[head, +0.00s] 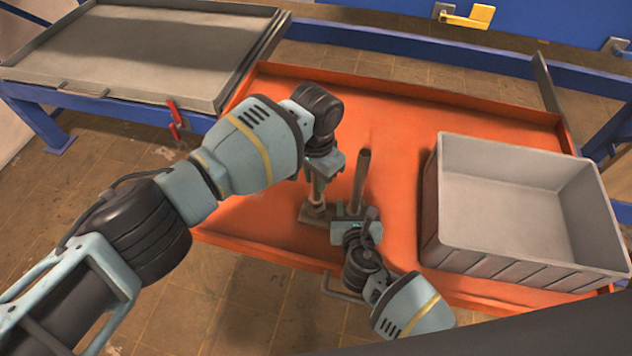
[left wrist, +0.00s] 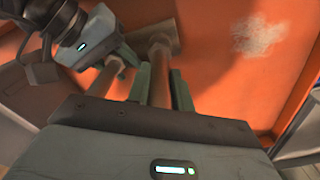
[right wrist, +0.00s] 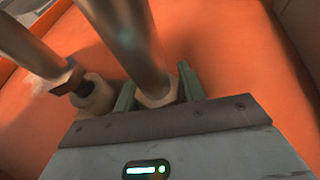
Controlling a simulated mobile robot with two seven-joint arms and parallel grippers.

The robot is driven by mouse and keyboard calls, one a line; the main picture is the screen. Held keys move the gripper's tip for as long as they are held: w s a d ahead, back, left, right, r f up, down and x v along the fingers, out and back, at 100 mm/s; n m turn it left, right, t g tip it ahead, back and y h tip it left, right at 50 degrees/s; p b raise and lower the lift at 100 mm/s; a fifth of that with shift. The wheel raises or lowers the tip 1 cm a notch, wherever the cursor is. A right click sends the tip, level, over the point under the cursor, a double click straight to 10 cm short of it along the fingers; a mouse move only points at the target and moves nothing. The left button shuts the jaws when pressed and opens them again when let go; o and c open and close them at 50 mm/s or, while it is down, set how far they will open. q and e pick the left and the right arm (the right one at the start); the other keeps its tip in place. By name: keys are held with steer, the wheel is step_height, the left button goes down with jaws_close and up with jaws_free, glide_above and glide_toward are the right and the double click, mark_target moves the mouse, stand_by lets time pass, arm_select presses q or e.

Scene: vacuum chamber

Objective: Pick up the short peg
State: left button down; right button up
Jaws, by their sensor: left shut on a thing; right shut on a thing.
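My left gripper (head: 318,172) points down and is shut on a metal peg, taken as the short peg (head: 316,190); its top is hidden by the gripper. This peg shows between the fingers in the left wrist view (left wrist: 160,75), its lower end at a flat metal base (head: 312,211). My right gripper (head: 352,220) is low beside it, shut on a longer, darker peg (head: 361,172) that rises well above the fingers. In the right wrist view the held peg (right wrist: 128,40) has a collar near its lower end. Another peg (right wrist: 28,48) stands left of it.
An orange tray table (head: 400,130) with raised rims lies under both grippers. A large empty grey crate (head: 440,200) stands at its right. A grey tray on a blue frame (head: 130,50) is at the far left. The orange surface behind the pegs is clear.

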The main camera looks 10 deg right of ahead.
arm_select(q)
step_height(320, 180, up, 8)
steer(key=shift+f, duration=0.1)
arm_select(e)
steer(key=o, duration=1.2)
steer(key=shift+o, duration=0.2)
steer(key=shift+s, duration=0.1)
steer(key=v, duration=1.1)
steer(key=shift+s+a+r, duration=0.1)
steer(key=shift+s+r, duration=0.1)
steer(key=shift+s, duration=0.15)
steer(key=shift+s, duration=0.1)
